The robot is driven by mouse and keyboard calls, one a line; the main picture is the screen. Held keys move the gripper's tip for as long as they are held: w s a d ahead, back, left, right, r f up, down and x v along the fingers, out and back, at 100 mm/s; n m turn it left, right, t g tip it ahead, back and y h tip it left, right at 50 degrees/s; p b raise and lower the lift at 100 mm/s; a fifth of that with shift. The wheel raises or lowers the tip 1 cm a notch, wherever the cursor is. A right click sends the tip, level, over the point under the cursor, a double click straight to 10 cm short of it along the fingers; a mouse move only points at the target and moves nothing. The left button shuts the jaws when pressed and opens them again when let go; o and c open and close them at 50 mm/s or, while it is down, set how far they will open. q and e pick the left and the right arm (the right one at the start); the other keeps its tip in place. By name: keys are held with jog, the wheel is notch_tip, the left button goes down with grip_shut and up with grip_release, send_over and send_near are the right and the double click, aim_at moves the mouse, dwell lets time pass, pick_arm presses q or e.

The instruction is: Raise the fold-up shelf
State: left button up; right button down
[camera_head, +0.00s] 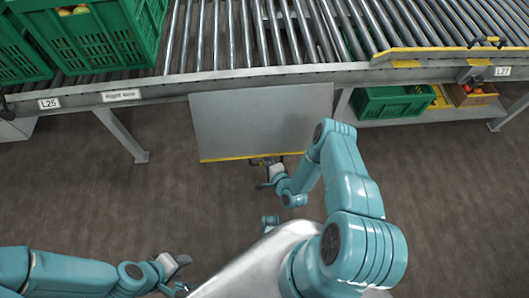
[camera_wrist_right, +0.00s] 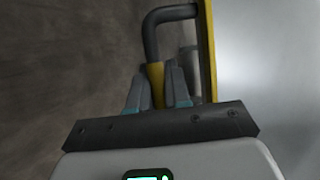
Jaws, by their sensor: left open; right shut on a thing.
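The fold-up shelf (camera_head: 250,120) is a grey panel hanging down below the front rail of the roller conveyor, with a yellow strip along its lower edge. A dark bar handle with a yellow grip (camera_wrist_right: 157,80) sticks out from that yellow edge in the right wrist view. My right gripper (camera_head: 268,166) is at the shelf's lower edge, and its fingers are shut on the handle; it also shows in the right wrist view (camera_wrist_right: 158,95). My left gripper (camera_head: 183,272) is open and empty, low over the floor at the bottom left, well away from the shelf.
The roller conveyor (camera_head: 225,73) runs across the top, with green crates (camera_head: 90,45) at the left. A yellow-edged flap (camera_head: 450,50) lies at the right. A lower rack (camera_head: 425,115) holds a green crate (camera_head: 390,104). The floor before the shelf is clear.

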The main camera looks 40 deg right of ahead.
jog(key=s+a+r+g+y+p, duration=0.1)
jog(key=s+a+r+g+p, duration=0.1)
jog(key=r+p, duration=0.6)
jog(key=s+a+r+m+g+y+p, duration=0.1)
jog(key=s+a+r+g+p, duration=0.2)
jog(key=s+r+p, duration=0.3)
jog(key=s+a+r+m+g+y+p, duration=0.1)
jog(key=s+a+r+g+y+p, duration=0.1)
jog(key=r+p, duration=0.8)
jog(key=shift+s+a+g, duration=0.4)
jog(key=shift+s+g, duration=0.4)
jog(key=shift+s, duration=0.4)
jog(key=shift+r, duration=0.15)
jog(key=c, duration=1.2)
grip_release()
jog(key=shift+s, duration=0.1)
jog(key=shift+o, duration=0.2)
